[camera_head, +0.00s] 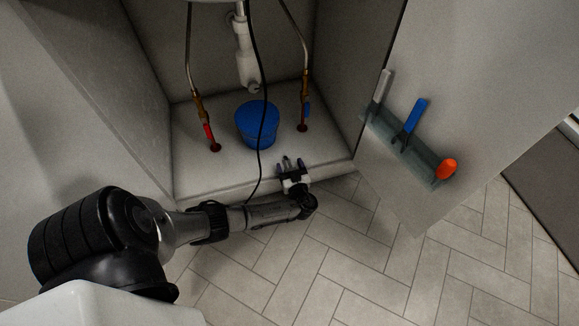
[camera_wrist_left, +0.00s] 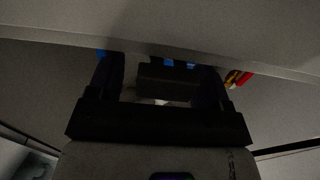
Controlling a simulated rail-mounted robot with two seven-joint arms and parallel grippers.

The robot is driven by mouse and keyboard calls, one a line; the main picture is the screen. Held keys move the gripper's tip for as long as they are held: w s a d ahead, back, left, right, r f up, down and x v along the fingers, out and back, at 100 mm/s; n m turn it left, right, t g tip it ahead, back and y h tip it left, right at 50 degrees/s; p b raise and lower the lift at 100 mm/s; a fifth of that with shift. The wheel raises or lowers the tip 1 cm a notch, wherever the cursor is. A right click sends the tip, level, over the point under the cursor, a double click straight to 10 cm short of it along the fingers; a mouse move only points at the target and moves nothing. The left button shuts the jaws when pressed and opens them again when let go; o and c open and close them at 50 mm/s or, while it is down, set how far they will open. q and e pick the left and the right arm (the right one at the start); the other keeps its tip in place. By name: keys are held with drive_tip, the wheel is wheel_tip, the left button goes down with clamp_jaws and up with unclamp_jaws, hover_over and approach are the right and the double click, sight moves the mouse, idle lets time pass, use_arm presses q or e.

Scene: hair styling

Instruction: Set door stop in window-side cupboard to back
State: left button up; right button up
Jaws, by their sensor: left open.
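The open cupboard (camera_head: 222,176) under the sink shows in the head view, with its door (camera_head: 462,85) swung out to the right. I cannot pick out a door stop in either view. My left gripper (camera_head: 291,163) is open at the cupboard's front edge, right of the middle, with its fingers pointing inward. In the left wrist view the same gripper (camera_wrist_left: 163,72) has a dark block between its fingers; I cannot tell whether this is part of the gripper. That view is dark. My right gripper is not in view.
A blue bucket (camera_head: 257,122) stands on the cupboard floor. A dark hose (camera_head: 262,70) hangs in front. A rack (camera_head: 417,154) with several tools is on the door. Tiled floor (camera_head: 330,262) lies clear in front.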

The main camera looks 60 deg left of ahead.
use_arm(q)
drive_tip(key=shift+a, duration=0.35)
drive_tip(key=shift+s, duration=0.1)
